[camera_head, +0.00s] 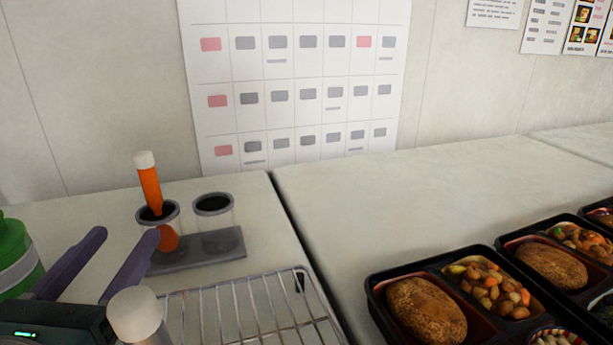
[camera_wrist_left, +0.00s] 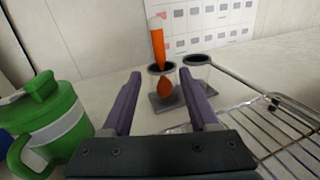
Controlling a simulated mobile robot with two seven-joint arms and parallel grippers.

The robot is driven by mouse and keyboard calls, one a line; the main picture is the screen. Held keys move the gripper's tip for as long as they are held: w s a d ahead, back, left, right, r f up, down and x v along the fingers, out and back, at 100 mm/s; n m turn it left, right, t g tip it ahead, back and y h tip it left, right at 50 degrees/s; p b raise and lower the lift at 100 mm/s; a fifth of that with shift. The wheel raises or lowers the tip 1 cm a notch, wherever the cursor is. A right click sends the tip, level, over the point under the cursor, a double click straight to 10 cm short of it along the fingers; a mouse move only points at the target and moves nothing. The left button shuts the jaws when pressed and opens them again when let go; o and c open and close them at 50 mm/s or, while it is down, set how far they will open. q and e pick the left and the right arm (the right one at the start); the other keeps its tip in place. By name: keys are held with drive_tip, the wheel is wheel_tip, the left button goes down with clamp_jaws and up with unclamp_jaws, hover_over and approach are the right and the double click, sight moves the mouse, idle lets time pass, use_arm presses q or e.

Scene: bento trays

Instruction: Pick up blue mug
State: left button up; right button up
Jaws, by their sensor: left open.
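A green lidded jug with a pale band and a handle stands left of my left gripper in the left wrist view (camera_wrist_left: 50,135); part of this jug also shows at the left edge of the head view (camera_head: 14,255). My left gripper (camera_head: 127,236) is open, with nothing between its two purple fingers. In the left wrist view its fingers (camera_wrist_left: 160,78) point toward the holder with an orange utensil, which stands beyond them. My right gripper is not in view.
A grey two-cup holder (camera_head: 205,248) has an orange, white-ended utensil (camera_head: 150,185) in its left cup. A wire rack (camera_head: 245,312) lies to the right. A white-capped container (camera_head: 135,315) is in front. Bento trays (camera_head: 375,285) sit at right; the counter behind them is clear.

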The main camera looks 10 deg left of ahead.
sight(151, 202)
use_arm(q)
drive_tip(key=shift+n, duration=0.4)
drive_tip(key=x, duration=0.4)
drive_tip(key=shift+a+p, duration=0.3)
drive_tip(key=x, duration=0.5)
drive_tip(key=shift+w+d, duration=0.15)
drive_tip(key=shift+w, duration=0.3)
clamp_jaws()
